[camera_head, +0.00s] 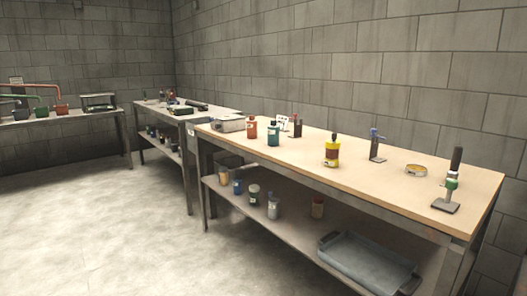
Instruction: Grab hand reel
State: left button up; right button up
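No thing in view is clear enough for me to name it as the hand reel. A low, round, tan ring-like item (415,170) lies on the near workbench (345,157), toward its right end. Behind its right side stands a dark upright tool (455,161), and in front of that a green-topped stand on a flat dark base (447,197). Neither of my grippers shows in the head view.
A yellow bottle (332,153), a blue-topped stand (376,146) and red and teal bottles stand on the near bench. Its lower shelf holds jars and a grey tray (368,262). More benches stand at the back left. The floor (110,220) at left is clear.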

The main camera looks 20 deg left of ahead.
aim_at(332, 153)
jog(key=z, duration=0.5)
jog(key=j+z, duration=0.6)
jog(key=z, duration=0.2)
jog(key=j+z, duration=0.4)
jog(key=k+j+z, duration=0.15)
jog(key=j, duration=0.2)
jog(key=j+z, duration=0.15)
jog(key=j, duration=0.2)
jog(key=k+j+z, duration=0.15)
jog(key=j, duration=0.15)
